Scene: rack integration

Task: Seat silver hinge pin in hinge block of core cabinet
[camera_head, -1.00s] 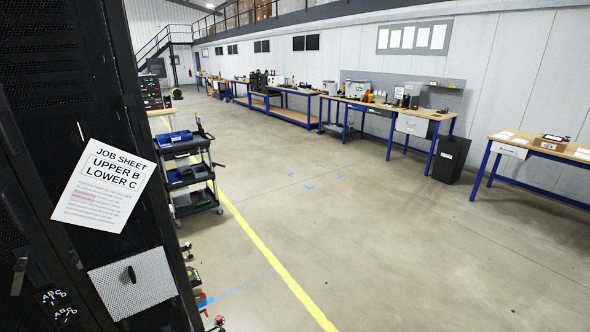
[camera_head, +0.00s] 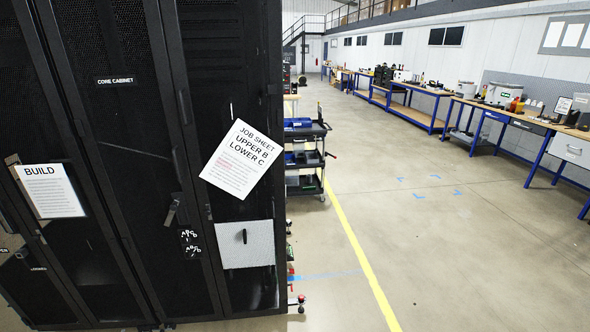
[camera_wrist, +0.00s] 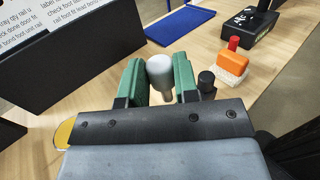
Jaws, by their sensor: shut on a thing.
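In the wrist view, my gripper (camera_wrist: 160,76) has two green fingers shut on a pale silver-grey, round-headed pin (camera_wrist: 159,68), which looks like the silver hinge pin. Its lower part narrows between the fingers. In the head view, the black core cabinet (camera_head: 115,105) stands at the left, named by a label near its top. Its mesh doors look shut. I cannot make out the hinge block in either view. My gripper does not show in the head view.
Below my gripper is a wooden bench top (camera_wrist: 193,45) with a printed sign (camera_wrist: 65,35), a blue tray (camera_wrist: 180,27), an orange-and-white block (camera_wrist: 232,66) and a black box (camera_wrist: 248,35). A tool cart (camera_head: 304,155) stands beyond the cabinet. Open floor (camera_head: 460,250) lies right.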

